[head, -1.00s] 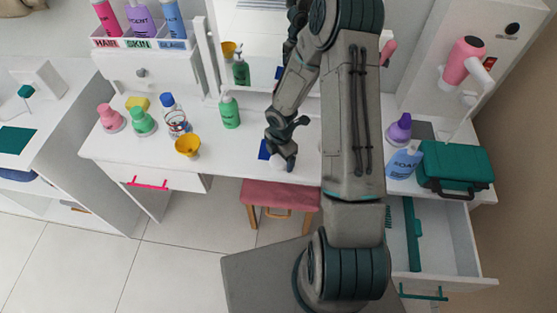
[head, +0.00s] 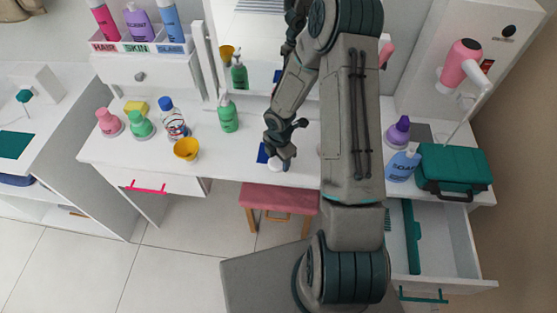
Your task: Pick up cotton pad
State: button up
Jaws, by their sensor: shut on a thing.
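My gripper (head: 284,163) is low over the white table (head: 235,172), near its front edge and above the pink stool. It is shut on a small white round thing, which I take for the cotton pad (head: 274,164), showing just left of the fingertips. The fingers hide part of it. I cannot tell whether it touches the table. A dark blue flat piece (head: 262,153) lies beside the gripper on the left.
A green pump bottle (head: 228,116), a yellow cup (head: 186,149) and a clear blue-capped bottle (head: 173,121) stand to the left. A soap bottle (head: 403,163) and green case (head: 456,170) stand right, above an open drawer (head: 448,240). The pink stool (head: 279,198) is below.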

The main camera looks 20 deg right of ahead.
jog(key=r, duration=0.4)
jog(key=shift+s+d, duration=0.1)
jog(key=shift+d, duration=0.3)
jog(key=s+d+r, duration=0.6)
jog(key=d, duration=0.3)
jog(key=shift+r, duration=0.15)
jog(key=shift+d, duration=0.1)
jog(key=o, duration=0.3)
jog(key=shift+c, duration=0.8)
